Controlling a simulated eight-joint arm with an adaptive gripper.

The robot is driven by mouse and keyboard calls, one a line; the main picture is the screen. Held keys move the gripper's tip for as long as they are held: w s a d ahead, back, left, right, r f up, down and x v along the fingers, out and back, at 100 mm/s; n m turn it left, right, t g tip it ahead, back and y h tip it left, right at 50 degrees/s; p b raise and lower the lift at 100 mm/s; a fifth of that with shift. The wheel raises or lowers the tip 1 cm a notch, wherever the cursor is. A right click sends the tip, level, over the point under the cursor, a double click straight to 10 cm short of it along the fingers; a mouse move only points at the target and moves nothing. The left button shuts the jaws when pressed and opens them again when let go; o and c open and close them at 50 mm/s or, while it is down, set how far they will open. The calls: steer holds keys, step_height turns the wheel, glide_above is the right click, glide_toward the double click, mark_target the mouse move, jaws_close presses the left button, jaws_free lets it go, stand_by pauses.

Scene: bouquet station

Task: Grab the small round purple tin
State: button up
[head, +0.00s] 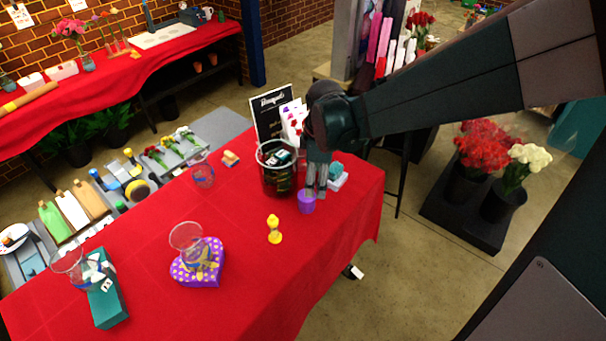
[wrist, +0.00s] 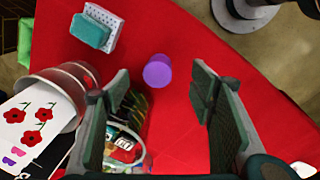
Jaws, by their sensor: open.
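The small round purple tin (head: 307,203) stands on the red tablecloth near the table's right end. In the wrist view the purple tin (wrist: 157,72) shows its round top, ahead of my fingertips and between their lines, nearer the left finger. My gripper (head: 317,182) points down just above the tin in the head view. In the wrist view my gripper (wrist: 160,88) has its two fingers wide apart with nothing between the tips. I cannot tell the exact height of the fingertips over the tin.
A glass container (head: 270,178) with small packets stands close left of the tin. A teal sponge on a white block (head: 338,176) lies just behind it. A yellow egg-cup-like piece (head: 274,230) stands in front left. A black sign (head: 272,112) stands behind. Red cloth right of the tin is clear.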

mark_target(307, 200)
steer(key=f+n, duration=0.1)
steer(key=w+a+f, duration=0.1)
steer(key=f, duration=0.1)
steer(key=w+a+f+n+g, duration=0.1)
steer(key=f, duration=0.1)
steer(key=shift+a+f+n, duration=0.2)
steer(key=shift+a+n, duration=0.05)
steer(key=shift+n, duration=0.05)
steer(key=shift+f, duration=1.3)
steer(key=shift+f, duration=0.15)
steer(key=shift+a+f, duration=0.15)
steer(key=shift+f, duration=2.3)
steer(key=c, duration=1)
steer(key=shift+c, duration=0.2)
